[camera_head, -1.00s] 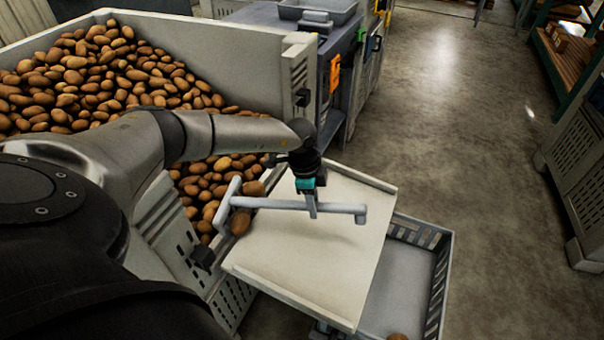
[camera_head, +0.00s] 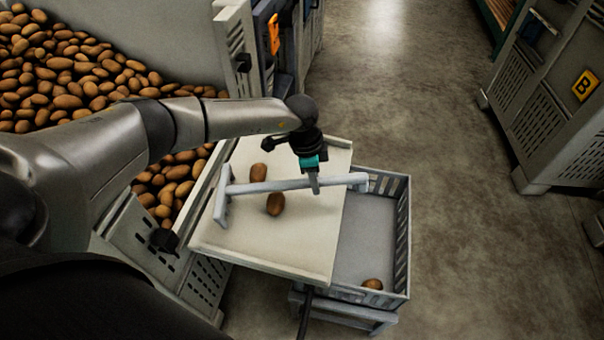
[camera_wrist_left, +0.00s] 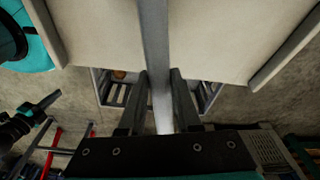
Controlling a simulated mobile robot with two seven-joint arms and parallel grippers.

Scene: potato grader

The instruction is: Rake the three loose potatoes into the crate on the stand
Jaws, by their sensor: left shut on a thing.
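My left gripper (camera_head: 314,186) is shut on the handle of a pale grey rake (camera_head: 250,187), which also runs between the fingers in the wrist view (camera_wrist_left: 154,40). The rake's crosspiece is at the left of the pale sorting tray (camera_head: 300,245). Two brown potatoes lie on the tray, right of the crosspiece: one (camera_head: 258,172) beyond the handle, one (camera_head: 275,204) on its near side. A third potato (camera_head: 372,285) is inside the grey crate (camera_head: 402,235) on a low stand (camera_head: 345,315), right of the tray. A dark and teal part (camera_wrist_left: 35,112) may be my right gripper; its jaws are unclear.
A large bin (camera_head: 165,45) full of potatoes stands at the left. A grey cabinet-like unit marked B (camera_head: 560,90) stands at the right. The concrete floor (camera_head: 445,150) between them is clear. The tray has raised side edges and overhangs the crate's left part.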

